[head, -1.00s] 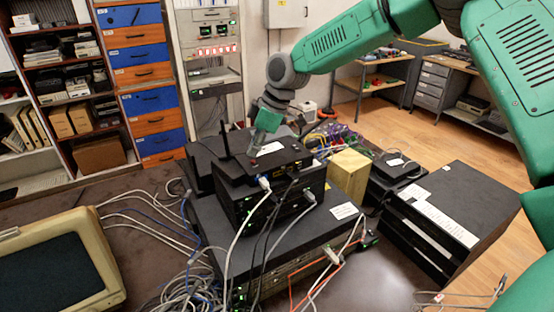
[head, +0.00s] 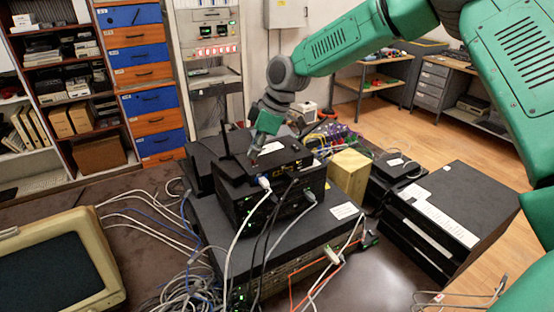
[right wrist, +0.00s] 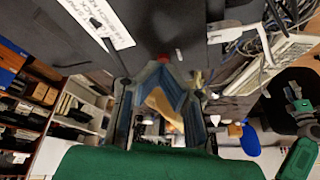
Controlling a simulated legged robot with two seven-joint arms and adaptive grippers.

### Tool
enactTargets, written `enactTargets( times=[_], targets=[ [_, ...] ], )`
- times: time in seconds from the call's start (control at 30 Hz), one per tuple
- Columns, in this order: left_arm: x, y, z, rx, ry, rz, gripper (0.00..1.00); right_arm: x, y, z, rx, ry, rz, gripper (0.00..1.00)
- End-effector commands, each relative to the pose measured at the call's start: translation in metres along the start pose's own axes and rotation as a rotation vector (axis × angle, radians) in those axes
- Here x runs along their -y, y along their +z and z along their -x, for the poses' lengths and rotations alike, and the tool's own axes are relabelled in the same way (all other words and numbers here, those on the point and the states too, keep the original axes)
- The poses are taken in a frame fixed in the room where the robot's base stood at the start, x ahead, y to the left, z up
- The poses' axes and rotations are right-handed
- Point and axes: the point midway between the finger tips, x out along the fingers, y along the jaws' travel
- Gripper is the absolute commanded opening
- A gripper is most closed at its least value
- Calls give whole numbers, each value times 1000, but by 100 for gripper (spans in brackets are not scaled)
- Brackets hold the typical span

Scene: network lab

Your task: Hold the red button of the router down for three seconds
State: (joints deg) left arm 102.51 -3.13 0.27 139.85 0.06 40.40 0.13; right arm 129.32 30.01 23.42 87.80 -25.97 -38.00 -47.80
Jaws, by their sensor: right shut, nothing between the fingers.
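The router (head: 285,156) is a flat black box with an upright black antenna (head: 226,141) and a white label, on top of a stack of black devices. Its small red button (head: 253,163) is on the top face; it also shows in the right wrist view (right wrist: 163,58), just past my fingertips. My right gripper (head: 256,150) points down over the router, shut and empty, with its tips (right wrist: 160,68) at or just above the button. I cannot tell whether they touch it. My left gripper is not in view.
Cables (head: 262,225) run from the front of the stack. A wooden block (head: 349,174) stands to its right, beside more black devices (head: 445,220). An old beige monitor (head: 100,262) is at the lower left. Wooden floor lies open at the right.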

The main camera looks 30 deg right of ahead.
Motion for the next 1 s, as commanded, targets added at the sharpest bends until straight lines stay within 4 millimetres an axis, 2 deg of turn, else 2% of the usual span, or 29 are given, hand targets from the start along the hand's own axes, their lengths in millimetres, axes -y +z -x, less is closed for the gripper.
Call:
enactTargets(
  times=[1.0],
  targets=[
    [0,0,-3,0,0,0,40,0,4,-9,0,0,0,0]
  ],
)
